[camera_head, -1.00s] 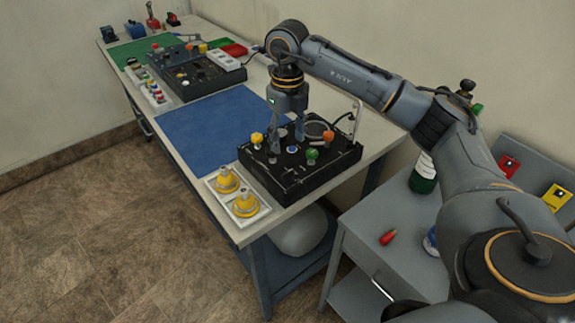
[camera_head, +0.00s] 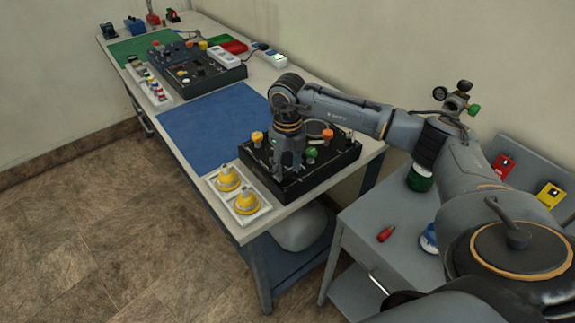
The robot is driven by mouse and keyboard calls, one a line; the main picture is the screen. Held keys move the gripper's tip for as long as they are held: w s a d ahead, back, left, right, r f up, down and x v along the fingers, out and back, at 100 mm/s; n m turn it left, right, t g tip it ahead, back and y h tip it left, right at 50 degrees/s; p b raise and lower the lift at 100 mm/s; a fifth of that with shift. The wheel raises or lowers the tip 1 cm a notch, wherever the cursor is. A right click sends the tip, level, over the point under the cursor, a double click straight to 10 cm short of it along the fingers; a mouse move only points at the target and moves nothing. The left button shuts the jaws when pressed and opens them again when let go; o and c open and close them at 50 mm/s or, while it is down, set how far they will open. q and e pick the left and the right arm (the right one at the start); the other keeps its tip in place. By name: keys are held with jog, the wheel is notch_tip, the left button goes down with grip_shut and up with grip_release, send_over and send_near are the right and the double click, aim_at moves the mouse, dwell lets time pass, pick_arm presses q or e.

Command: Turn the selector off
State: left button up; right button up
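The black control panel (camera_head: 325,170) sits on the near end of the long table. It carries an orange knob (camera_head: 257,137), a green knob (camera_head: 311,152) and another orange knob (camera_head: 328,135). I cannot tell which control is the selector. My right gripper (camera_head: 288,170) points down at the panel's middle, between the orange knob on the left and the green knob. Its fingers reach the panel's top or just above it and hide the part below. Whether they are open or shut on something cannot be made out. My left gripper is not in view.
Two yellow pieces in a white tray (camera_head: 262,207) stand at the table's near edge. A blue mat (camera_head: 215,125) lies bare behind the panel. A second dark panel (camera_head: 188,76) stands farther back. A grey cabinet (camera_head: 395,225) with a red item (camera_head: 386,234) is at right.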

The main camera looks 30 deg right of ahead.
grip_shut()
jog(key=shift+f+n+b, duration=0.1)
jog(key=shift+n+b, duration=0.8)
jog(key=shift+n, duration=0.1)
jog(key=n+b, duration=0.2)
jog(key=n, duration=0.1)
jog(key=n+b, duration=0.2)
jog(key=n, duration=0.1)
jog(key=shift+n, duration=0.4)
jog(key=shift+n+b, duration=0.7)
jog(key=shift+n, duration=0.8)
jog(key=shift+r, duration=0.2)
